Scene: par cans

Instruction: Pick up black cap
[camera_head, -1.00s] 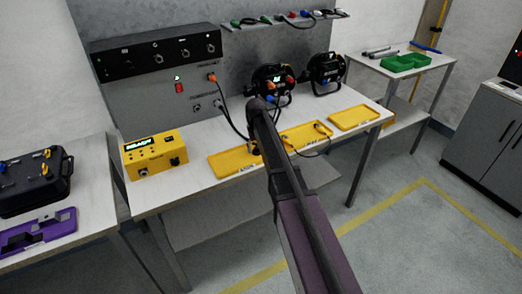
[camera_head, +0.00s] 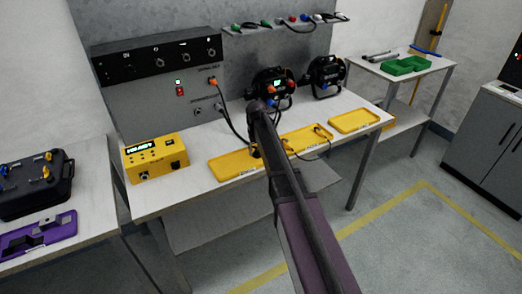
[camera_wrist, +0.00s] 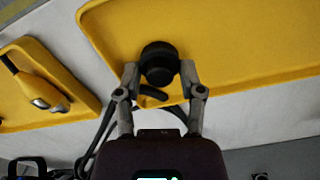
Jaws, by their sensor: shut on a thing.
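The black cap (camera_wrist: 159,62) is a dark round piece in the wrist view. It sits between the two fingers of my gripper (camera_wrist: 160,80), which are shut on it from both sides. It shows over the edge of a yellow tray (camera_wrist: 230,40); I cannot tell whether it touches the tray. In the head view my arm hides most of the gripper and the cap beside the left yellow tray (camera_head: 222,172).
Another yellow tray (camera_head: 290,144) holding a cable connector lies to the right, with a third tray (camera_head: 354,121) beyond it. A yellow box (camera_head: 155,158) with a display stands on the left. Two black round devices (camera_head: 326,76) stand behind. Cables hang near my arm.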

